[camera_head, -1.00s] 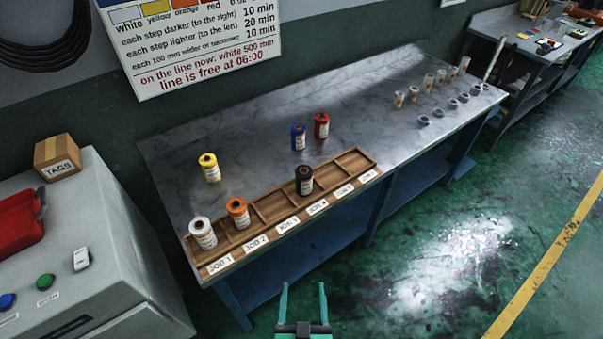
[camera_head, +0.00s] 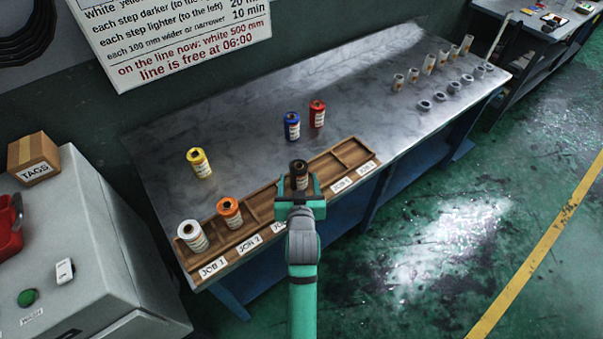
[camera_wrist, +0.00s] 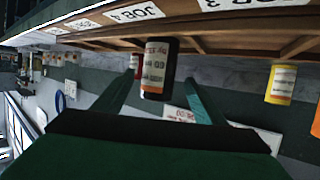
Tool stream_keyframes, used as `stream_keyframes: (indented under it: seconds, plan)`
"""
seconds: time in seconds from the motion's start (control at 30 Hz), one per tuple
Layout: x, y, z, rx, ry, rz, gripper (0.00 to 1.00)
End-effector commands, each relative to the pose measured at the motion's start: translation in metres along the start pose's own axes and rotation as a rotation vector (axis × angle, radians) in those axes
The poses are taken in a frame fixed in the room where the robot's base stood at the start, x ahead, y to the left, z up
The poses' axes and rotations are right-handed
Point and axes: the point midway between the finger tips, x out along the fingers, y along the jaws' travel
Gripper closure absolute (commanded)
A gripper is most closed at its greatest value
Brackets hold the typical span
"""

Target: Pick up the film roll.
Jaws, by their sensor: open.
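A black film roll (camera_head: 298,169) with a pale label stands upright in the wooden job tray (camera_head: 343,157). My gripper (camera_head: 300,184) is open at the tray's front side, fingers pointing at this roll. In the wrist view, which is turned over, the black roll (camera_wrist: 158,68) shows between the two green fingers (camera_wrist: 160,88), with a gap on each side. I cannot tell how deep it is between them. A white roll (camera_head: 192,236) and an orange roll (camera_head: 229,212) stand in the tray's left compartments. A yellow (camera_head: 198,163), a blue (camera_head: 292,127) and a red roll (camera_head: 317,114) stand behind the tray.
A grey cabinet (camera_head: 100,240) stands at the left with a TAGS box (camera_head: 33,160). The tray's right compartments are empty. Open floor lies in front.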

Motion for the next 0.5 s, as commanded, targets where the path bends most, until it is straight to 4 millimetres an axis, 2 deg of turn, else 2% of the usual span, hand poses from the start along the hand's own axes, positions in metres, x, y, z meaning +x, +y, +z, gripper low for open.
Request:
stream_keyframes:
  seconds: [0.1,0.27,0.37,0.5]
  plan:
    - [0.018,-0.004,-0.001,-0.002,0.001,-0.005,0.35]
    - [0.031,-0.007,0.000,-0.004,0.000,-0.010,0.35]
    - [0.036,-0.003,-0.001,-0.002,0.002,-0.005,0.35]
    - [0.053,0.005,-0.002,0.001,0.001,0.003,0.35]
